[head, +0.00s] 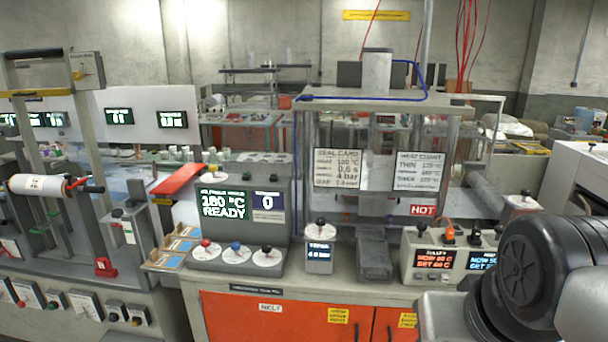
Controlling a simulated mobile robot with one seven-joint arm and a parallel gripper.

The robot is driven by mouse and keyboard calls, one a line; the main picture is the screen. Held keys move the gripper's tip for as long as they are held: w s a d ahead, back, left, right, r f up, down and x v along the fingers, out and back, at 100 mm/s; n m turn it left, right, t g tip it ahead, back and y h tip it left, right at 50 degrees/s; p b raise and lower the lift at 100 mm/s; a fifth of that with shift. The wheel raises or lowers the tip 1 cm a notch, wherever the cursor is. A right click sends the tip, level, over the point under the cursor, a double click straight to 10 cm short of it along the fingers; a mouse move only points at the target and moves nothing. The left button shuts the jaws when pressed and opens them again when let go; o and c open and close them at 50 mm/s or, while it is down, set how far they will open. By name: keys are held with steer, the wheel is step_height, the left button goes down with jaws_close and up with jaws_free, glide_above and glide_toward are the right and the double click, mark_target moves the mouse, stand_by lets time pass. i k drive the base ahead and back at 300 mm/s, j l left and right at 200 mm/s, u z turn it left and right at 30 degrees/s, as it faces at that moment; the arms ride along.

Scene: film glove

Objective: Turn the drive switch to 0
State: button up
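Several candidate switches show in the head view, but their labels are too small to tell which is the drive switch. The grey console (240,245) carries a red knob (206,243), a blue knob (236,246) and a black knob (267,249) on white dials. Its green display (223,204) reads 180 °C READY, and a blue display (267,207) reads 0. A grey box with a dial (87,71) sits high on the left frame. A row of small switch boxes (85,305) lies at the lower left. My gripper is not in view.
A frame press (375,105) stands at centre with a red HOT sign (423,210). A small black-knobbed box (320,250) and a two-display controller (450,260) stand before it. My dark arm links fill the lower right.

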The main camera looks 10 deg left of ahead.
mark_target(213, 168)
steer(key=i+j, duration=0.2)
steer(key=j, duration=0.2)
steer(key=i+j, duration=0.2)
steer(key=j, duration=0.2)
steer(key=i+j, duration=0.15)
steer(key=j, duration=0.25)
steer(key=i+j, duration=0.2)
steer(key=j, duration=0.2)
steer(key=i+j, duration=0.2)
steer(key=j, duration=0.2)
